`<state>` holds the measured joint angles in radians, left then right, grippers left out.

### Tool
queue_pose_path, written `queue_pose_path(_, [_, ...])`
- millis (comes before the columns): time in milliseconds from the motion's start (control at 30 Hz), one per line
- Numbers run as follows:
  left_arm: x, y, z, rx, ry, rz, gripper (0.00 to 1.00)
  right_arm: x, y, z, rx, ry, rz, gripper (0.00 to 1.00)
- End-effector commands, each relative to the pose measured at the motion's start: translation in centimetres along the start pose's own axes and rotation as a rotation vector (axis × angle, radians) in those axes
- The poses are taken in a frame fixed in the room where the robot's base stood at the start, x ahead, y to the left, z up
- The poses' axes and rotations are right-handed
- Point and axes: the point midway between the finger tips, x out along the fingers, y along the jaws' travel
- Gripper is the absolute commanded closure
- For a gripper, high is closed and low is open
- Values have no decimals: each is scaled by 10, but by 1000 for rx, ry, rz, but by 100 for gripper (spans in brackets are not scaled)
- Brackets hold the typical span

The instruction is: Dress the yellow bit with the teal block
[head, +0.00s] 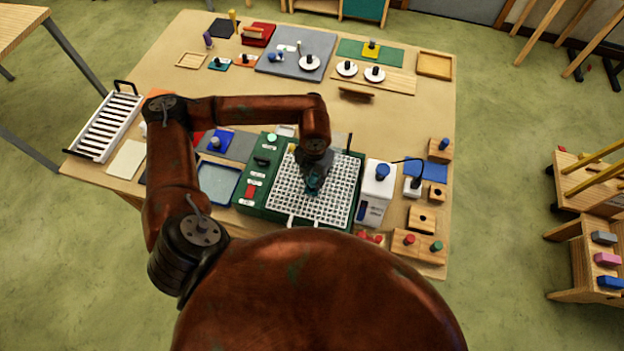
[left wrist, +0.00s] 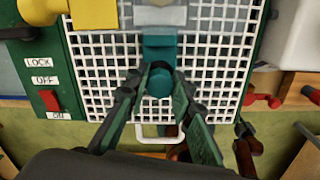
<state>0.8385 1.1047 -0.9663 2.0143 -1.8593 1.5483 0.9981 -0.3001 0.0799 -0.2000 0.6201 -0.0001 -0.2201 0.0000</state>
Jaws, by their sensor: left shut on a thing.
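My left gripper (head: 314,184) is low over the white grid of the green grinder (head: 254,192), near its middle. In the left wrist view its two fingers (left wrist: 160,92) are closed on the round knob of the teal block (left wrist: 160,50). The block's flat part points to the top of that view, beside a pale, partly see-through piece (left wrist: 160,16). A yellow piece with a round knob (left wrist: 95,12) sits at the grinder's upper left; a bit of yellow (head: 292,148) shows there in the head view. I cannot tell whether teal touches anything.
A white box with a blue knob (head: 378,178) stands close right of the grinder. A blue-rimmed tray (head: 218,182) lies to its left. Wooden holders (head: 421,218) with knobs line the right edge. A grey board (head: 296,50) and white discs stand at the back.

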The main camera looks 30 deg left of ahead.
Motion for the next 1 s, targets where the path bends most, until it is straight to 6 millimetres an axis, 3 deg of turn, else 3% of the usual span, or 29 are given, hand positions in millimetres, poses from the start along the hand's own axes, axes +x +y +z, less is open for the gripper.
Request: queue_pose_path(1000, [-1,-16,4,2,-5,-6,100,7,-1,1,0,0,0,100])
